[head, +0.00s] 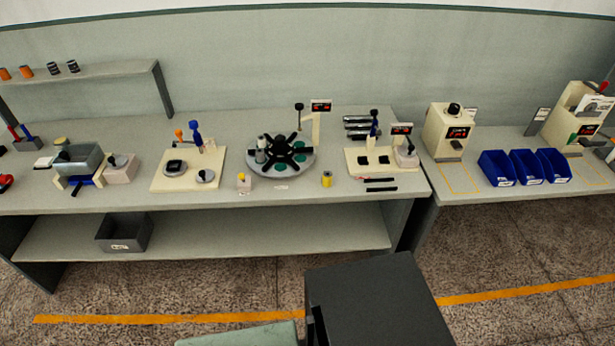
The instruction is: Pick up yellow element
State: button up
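A small yellow cylinder (327,179) stands upright near the front edge of the long workbench (218,199), to the right of and in front of a round grey turntable (301,166). It has a darker top, and nothing touches it. A smaller yellow knob (241,176) sits on a pale block (244,186) in front of the turntable on its left. A low yellowish disc (62,141) lies at the far left. I cannot tell which yellow thing the task means. My gripper is not in view.
A cream fixture board (157,180) stands left of the turntable and another (355,166) to its right, near dark rods (381,189). Blue bins (497,168) stand on the right table. A grey bin (124,233) sits on the lower shelf. Bare bench surrounds the cylinder.

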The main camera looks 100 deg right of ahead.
aim_at(328, 175)
jog(key=z, duration=0.05)
jog(key=k, duration=1.45)
jog(key=z, duration=0.3)
